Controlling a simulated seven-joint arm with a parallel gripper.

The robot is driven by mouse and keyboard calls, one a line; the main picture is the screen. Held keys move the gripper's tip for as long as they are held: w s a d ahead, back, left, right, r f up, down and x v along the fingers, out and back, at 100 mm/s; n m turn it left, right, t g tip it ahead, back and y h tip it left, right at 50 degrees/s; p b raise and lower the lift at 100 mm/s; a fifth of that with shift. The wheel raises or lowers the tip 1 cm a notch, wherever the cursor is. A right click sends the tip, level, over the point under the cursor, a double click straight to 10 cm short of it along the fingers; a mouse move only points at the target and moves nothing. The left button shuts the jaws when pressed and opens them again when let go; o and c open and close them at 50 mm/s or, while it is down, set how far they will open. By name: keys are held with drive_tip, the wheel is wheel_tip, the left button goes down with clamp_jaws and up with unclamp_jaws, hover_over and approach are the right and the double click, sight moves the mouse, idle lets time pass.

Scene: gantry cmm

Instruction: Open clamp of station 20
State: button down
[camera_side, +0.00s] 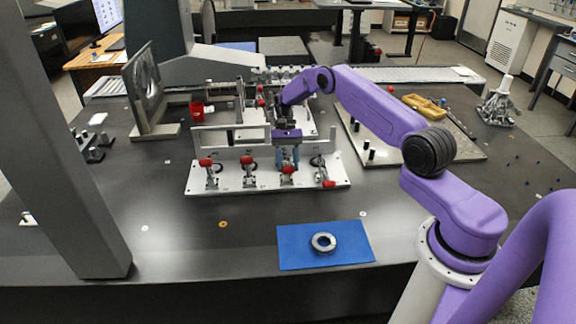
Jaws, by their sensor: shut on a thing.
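A white fixture plate (215,186) in the middle of the table carries a row of toggle clamps with red handles. From left to right stand the first clamp (211,176), the second clamp (248,172), the third clamp (288,180) and the fourth clamp (323,172). The fourth clamp's handle slants toward the front right. Station numbers are too small to read. My gripper (288,163) points down over the third clamp, with its blue fingers shut at that clamp's red handle. The fingers and gripper body hide part of this clamp.
A grey rail frame (222,128) stands behind the clamps. A second fixture plate with red-handled clamps lies farther back. A blue mat (294,262) with a metal ring (323,243) lies in front. A thick grey column (75,170) stands at left. The table front is mostly clear.

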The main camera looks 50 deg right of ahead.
drive_tip(key=shift+w+d+r, duration=0.1)
drive_tip(key=shift+w+d, duration=0.05)
idle(0.3)
drive_tip(key=c, duration=0.6)
unclamp_jaws()
drive_tip(key=shift+o, duration=0.2)
drive_tip(key=shift+v, duration=2.35)
wheel_tip(320, 180, up, 7)
drive_tip(key=shift+w+d, duration=0.1)
